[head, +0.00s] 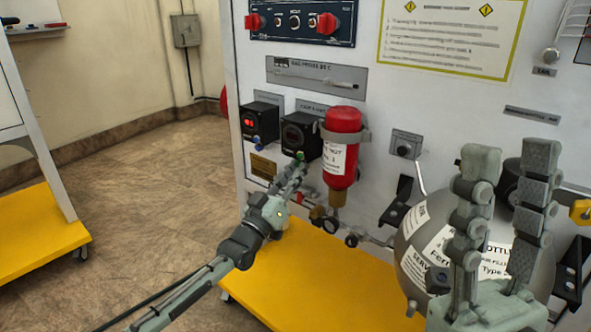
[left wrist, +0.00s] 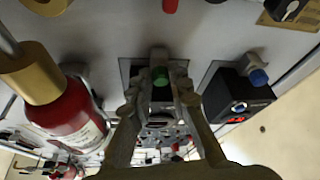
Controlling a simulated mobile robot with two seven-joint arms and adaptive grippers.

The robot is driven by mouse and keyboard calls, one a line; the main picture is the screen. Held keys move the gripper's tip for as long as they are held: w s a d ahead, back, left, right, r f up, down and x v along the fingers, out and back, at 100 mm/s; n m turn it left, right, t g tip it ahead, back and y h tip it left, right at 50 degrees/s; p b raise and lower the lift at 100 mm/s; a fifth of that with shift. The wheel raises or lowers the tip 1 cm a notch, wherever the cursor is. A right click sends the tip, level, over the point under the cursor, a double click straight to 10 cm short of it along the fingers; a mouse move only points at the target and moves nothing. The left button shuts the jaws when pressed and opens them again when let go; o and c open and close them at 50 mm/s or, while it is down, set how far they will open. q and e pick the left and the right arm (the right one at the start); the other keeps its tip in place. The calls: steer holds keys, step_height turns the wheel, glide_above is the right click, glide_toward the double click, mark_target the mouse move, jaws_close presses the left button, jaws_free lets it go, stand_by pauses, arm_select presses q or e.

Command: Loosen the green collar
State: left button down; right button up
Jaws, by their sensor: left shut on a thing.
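The green collar (head: 300,155) sits under the right-hand black box (head: 302,134) on the panel front. In the left wrist view the green collar (left wrist: 160,76) shows between my fingertips. My left gripper (head: 294,170) reaches up to it from below and is shut on it; the fingers hide much of the collar's sides. My right gripper (head: 510,160) is open and empty, fingers upright, at the lower right in front of the round grey tank (head: 412,235).
A red bottle (head: 342,150) in a bracket hangs close right of my left gripper. A second black box (head: 260,121) with a blue fitting is to the left. The yellow base shelf (head: 300,270) lies below. Open floor is at the left.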

arm_select(q)
steer(key=c, duration=1.7)
jaws_free()
steer(key=v, duration=1.2)
steer(key=shift+f, duration=0.1)
